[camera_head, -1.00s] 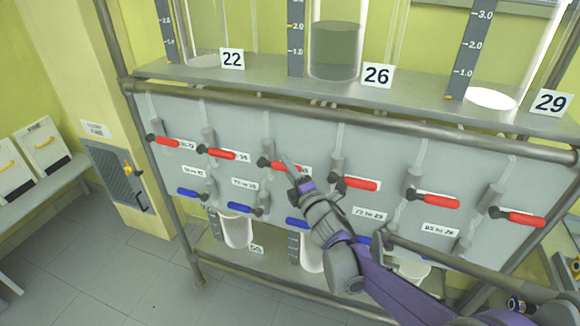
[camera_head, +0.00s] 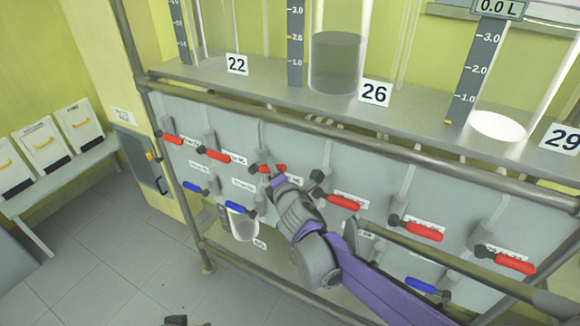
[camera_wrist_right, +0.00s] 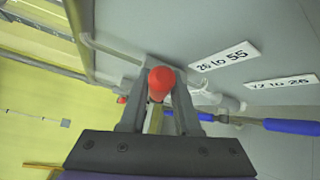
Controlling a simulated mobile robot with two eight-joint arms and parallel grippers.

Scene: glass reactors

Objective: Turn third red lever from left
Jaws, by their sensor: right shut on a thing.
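The third red lever from left (camera_head: 266,169) is on the grey panel, roughly level, its right end partly hidden by my right gripper (camera_head: 276,180). In the right wrist view the rounded red lever end (camera_wrist_right: 161,80) sits between the two grey fingers of that gripper (camera_wrist_right: 160,104). The fingers are shut on the lever. A label reading "26 to 55" (camera_wrist_right: 226,57) is beside it on the panel.
Neighbouring red levers are the second (camera_head: 214,155) and the fourth (camera_head: 343,202). Blue levers (camera_head: 240,208) sit lower on the panel. A metal rail (camera_head: 300,122) runs above, under the shelf with glass vessels (camera_head: 335,62).

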